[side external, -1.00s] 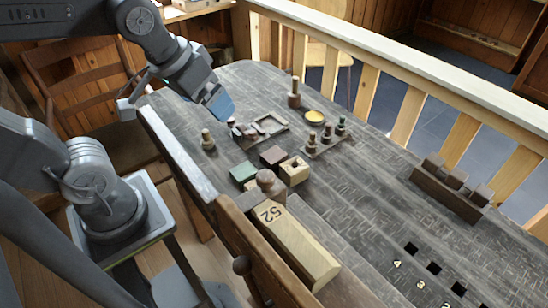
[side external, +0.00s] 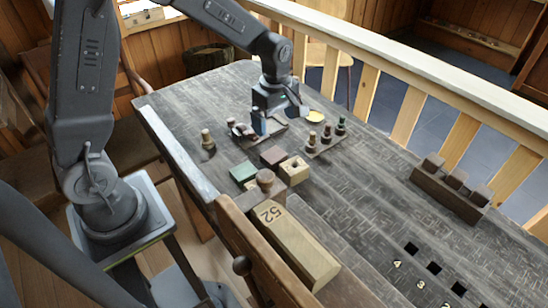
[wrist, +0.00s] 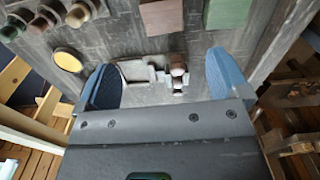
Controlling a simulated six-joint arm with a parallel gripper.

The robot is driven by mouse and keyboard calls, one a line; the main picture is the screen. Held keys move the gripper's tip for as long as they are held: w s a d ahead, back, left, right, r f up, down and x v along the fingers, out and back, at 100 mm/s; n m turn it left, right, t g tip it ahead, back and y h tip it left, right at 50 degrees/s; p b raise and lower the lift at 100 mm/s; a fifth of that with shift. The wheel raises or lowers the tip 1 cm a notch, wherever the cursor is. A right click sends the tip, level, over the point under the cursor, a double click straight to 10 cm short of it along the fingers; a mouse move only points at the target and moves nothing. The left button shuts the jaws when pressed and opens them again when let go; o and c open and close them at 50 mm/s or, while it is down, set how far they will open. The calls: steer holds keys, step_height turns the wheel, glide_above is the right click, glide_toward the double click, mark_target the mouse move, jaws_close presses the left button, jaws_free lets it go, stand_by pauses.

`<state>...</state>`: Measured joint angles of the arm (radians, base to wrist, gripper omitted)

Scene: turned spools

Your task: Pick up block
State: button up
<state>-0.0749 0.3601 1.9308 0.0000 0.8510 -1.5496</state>
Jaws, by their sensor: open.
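Several blocks stand on the dark wooden table. A green block (side external: 243,172) and a dark brown block (side external: 273,156) sit side by side, with a pale wood block with a hole (side external: 295,170) just beside them. In the wrist view the brown block (wrist: 160,16) and the green block (wrist: 226,13) show at the top edge, beyond the fingertips. A long pale block marked 52 (side external: 297,250) lies at the front edge. My gripper (side external: 275,125) points down above a small grey tray, farther back than the blocks. Its blue fingers (wrist: 164,80) are apart with nothing held.
The grey tray with small parts (wrist: 137,72) lies under my gripper. A rack of spools (side external: 325,138), a yellow disc (side external: 315,116) and a lone spool (side external: 207,140) stand around it. A wooden rack (side external: 450,187) and square holes are at right.

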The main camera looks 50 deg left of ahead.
mark_target(274, 154)
steer(key=f, duration=1.2)
steer(key=shift+s+f, duration=0.1)
steer(key=shift+s, duration=0.1)
